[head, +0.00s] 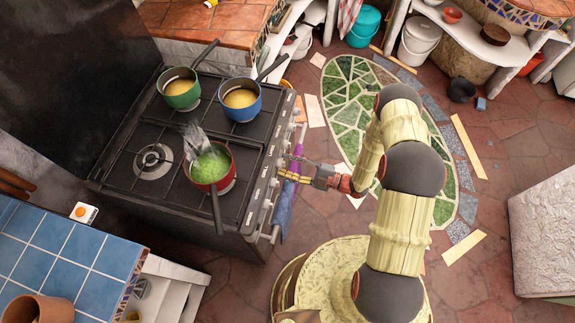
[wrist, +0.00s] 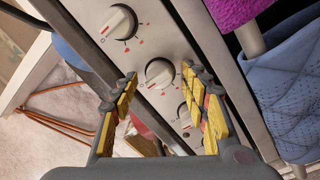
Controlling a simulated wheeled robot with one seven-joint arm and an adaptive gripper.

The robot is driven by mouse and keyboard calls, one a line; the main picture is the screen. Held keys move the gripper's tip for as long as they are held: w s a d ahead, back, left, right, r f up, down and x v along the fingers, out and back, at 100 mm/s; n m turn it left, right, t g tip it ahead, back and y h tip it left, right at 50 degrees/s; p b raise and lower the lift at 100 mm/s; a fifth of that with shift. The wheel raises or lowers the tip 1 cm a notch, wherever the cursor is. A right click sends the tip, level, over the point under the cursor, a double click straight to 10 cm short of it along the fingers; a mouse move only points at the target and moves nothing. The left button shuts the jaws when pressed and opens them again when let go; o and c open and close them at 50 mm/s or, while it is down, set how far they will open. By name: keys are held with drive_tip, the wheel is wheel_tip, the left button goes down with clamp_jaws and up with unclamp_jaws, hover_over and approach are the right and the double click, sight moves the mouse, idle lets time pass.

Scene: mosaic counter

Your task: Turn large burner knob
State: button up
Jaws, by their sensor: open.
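The stove's front panel carries a row of white knobs. In the wrist view, one knob (wrist: 160,73) lies between the fingertips of my open gripper (wrist: 158,72). Another knob (wrist: 117,22) is above it, and a third (wrist: 184,112) is lower, partly hidden by the right finger. Red marks are printed beside the knobs. I cannot tell which knob belongs to the large burner, nor whether the fingers touch the middle knob. In the head view, my gripper (head: 287,175) reaches the front panel from the right, and its yellow pads hide part of the knob row.
The stove top (head: 128,180) bears a green pot (head: 181,99), a blue pot (head: 240,112) and a red pot (head: 222,187) with green contents. The red pot's handle points toward the bottom. Cloths (wrist: 292,90) hang from the oven rail, close to my gripper's right side.

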drive_tip(key=v, duration=1.2)
idle(0.4)
